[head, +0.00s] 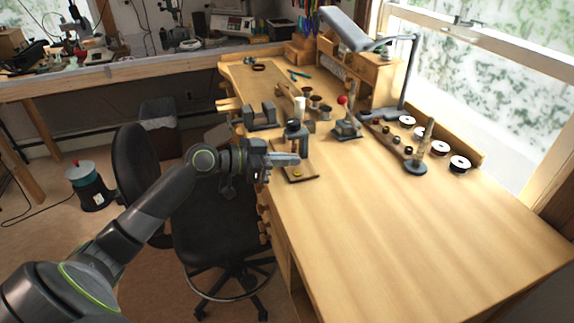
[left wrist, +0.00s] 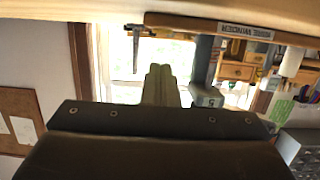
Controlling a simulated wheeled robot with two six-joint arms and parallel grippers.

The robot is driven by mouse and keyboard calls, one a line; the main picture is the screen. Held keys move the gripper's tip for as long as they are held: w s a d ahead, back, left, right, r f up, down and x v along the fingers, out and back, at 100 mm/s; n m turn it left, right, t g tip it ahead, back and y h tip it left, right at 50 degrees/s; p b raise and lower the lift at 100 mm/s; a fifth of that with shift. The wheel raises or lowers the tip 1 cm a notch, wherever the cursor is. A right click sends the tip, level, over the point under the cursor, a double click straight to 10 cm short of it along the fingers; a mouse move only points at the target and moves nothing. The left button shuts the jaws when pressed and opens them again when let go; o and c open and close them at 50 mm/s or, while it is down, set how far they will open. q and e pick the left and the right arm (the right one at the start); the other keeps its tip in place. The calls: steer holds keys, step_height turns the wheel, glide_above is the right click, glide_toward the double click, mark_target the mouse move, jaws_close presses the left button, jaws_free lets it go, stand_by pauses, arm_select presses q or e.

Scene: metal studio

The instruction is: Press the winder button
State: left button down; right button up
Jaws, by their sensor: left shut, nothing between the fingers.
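The winder (head: 296,134) is a dark upright device on a small wooden base (head: 306,179) near the workbench's left edge. A small round yellow part (head: 297,170), which looks like the button, sits at the base's near end. My left gripper (head: 298,160) is shut and empty, level with the winder and just beyond the yellow part in the picture. I cannot tell how high it is above the base. In the upside-down left wrist view, the shut fingers (left wrist: 160,85) point toward the bench, and the labelled base edge (left wrist: 245,31) shows to their right. The button cannot be made out there. My right gripper is not in view.
A grey vise-like block (head: 260,117) stands left of the winder. A red-knobbed press (head: 346,125), a dark-based post (head: 416,167) and several spools (head: 440,148) stand to the right. The near workbench top (head: 420,250) is clear. A black chair (head: 222,235) stands below my left arm.

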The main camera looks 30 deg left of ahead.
arm_select(q)
steer(key=shift+s+f, duration=0.1)
steer(key=shift+f, duration=1.15)
steer(key=shift+f, duration=0.1)
